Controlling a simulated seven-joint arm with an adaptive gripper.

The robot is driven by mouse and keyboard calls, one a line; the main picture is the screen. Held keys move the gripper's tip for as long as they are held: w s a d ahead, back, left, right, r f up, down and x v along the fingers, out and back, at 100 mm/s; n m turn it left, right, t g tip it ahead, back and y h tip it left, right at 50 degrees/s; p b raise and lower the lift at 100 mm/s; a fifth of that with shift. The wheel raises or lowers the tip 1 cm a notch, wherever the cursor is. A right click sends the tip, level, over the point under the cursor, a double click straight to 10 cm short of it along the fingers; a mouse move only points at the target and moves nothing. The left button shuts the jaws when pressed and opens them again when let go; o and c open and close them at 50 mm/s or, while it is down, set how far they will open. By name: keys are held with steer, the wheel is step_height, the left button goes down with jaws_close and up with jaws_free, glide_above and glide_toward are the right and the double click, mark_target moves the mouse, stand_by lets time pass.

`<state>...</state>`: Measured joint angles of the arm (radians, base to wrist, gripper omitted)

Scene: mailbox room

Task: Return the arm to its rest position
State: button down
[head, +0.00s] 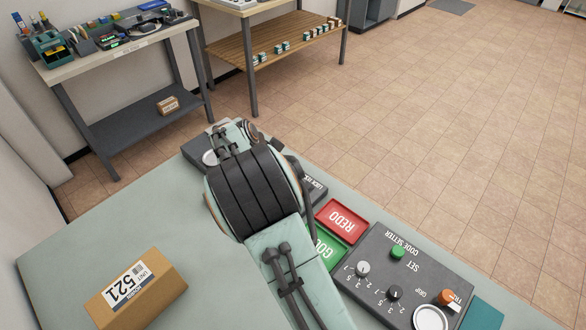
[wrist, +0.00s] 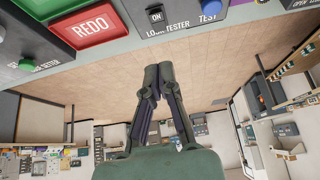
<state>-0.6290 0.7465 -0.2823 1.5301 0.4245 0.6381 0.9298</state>
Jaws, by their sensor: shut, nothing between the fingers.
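My gripper (wrist: 160,72) shows in the wrist view with its two dark fingers together at the tips and nothing between them. It is clear of the table, with open floor behind the fingertips. In the head view my arm reaches over the pale green table (head: 215,290) from the bottom edge, and its thick black-banded part hides some of the tabletop. I cannot make out the fingertips clearly in that view.
A brown box labelled 521 (head: 137,289) lies at the left of the table. Right of my arm are a red REDO tray (head: 342,220), a partly hidden green tray (head: 329,248) and the code setter (head: 395,280). A lock tester (wrist: 172,22) sits near the far edge.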

steer(key=shift+s+a+r, duration=0.1)
stand_by(0.4)
steer(key=d+r+m+t, duration=0.1)
steer(key=d+r+m, duration=0.2)
steer(key=d+r, duration=0.5)
steer(key=s+d+r+y, duration=0.3)
steer(key=s+d+r, duration=0.2)
steer(key=s+r, duration=0.5)
steer(key=s+a+f+n+g, duration=0.1)
steer(key=s+f+n+g, duration=0.1)
steer(key=s, duration=0.6)
steer(key=s+a+f+n+g+y, duration=0.1)
steer(key=s+a+f+n+g, duration=0.1)
steer(key=s+f+n, duration=0.2)
steer(key=s+a+f+n+g+y, duration=0.1)
steer(key=s+a+f+n, duration=0.1)
steer(key=s+n, duration=0.5)
steer(key=s+f, duration=0.1)
steer(key=s, duration=0.5)
steer(key=shift+g, duration=0.4)
